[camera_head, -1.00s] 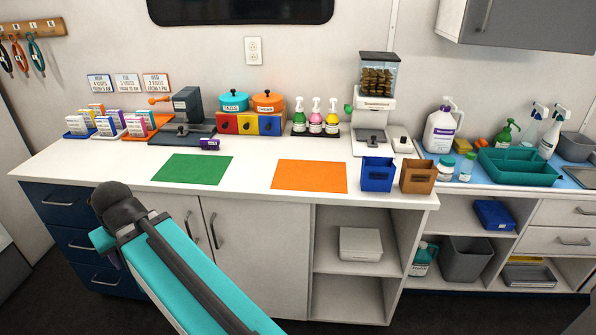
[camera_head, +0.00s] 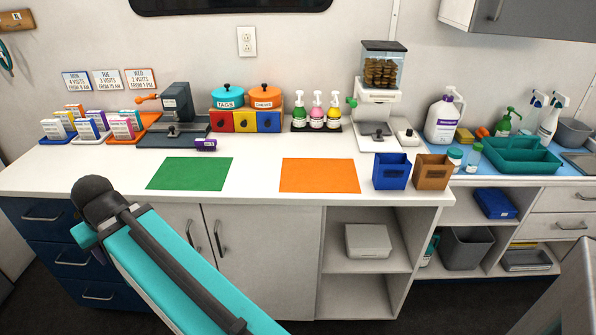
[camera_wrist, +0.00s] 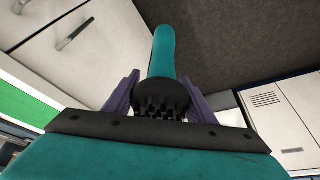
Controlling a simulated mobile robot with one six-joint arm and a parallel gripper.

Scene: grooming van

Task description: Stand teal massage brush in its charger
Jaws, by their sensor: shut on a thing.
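The teal massage brush (camera_wrist: 162,52) shows in the wrist view, with its dark bristled head between my fingers and its teal handle pointing up the picture. My gripper (camera_wrist: 161,98) is shut on the brush at its head. In the head view my arm reaches in front of the drawers, and its fingers are hidden or too unclear to make out. A small white block with a dark spot on top (camera_head: 407,138) stands on the counter right of the treat dispenser; it may be the charger, but I cannot tell surely.
The treat dispenser (camera_head: 379,100) stands left of the white block. Blue (camera_head: 391,173) and brown (camera_head: 433,173) bins stand in front of it near the counter edge. Green (camera_head: 190,173) and orange (camera_head: 320,175) mats lie flat and empty. A teal tray (camera_head: 515,155) is at right.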

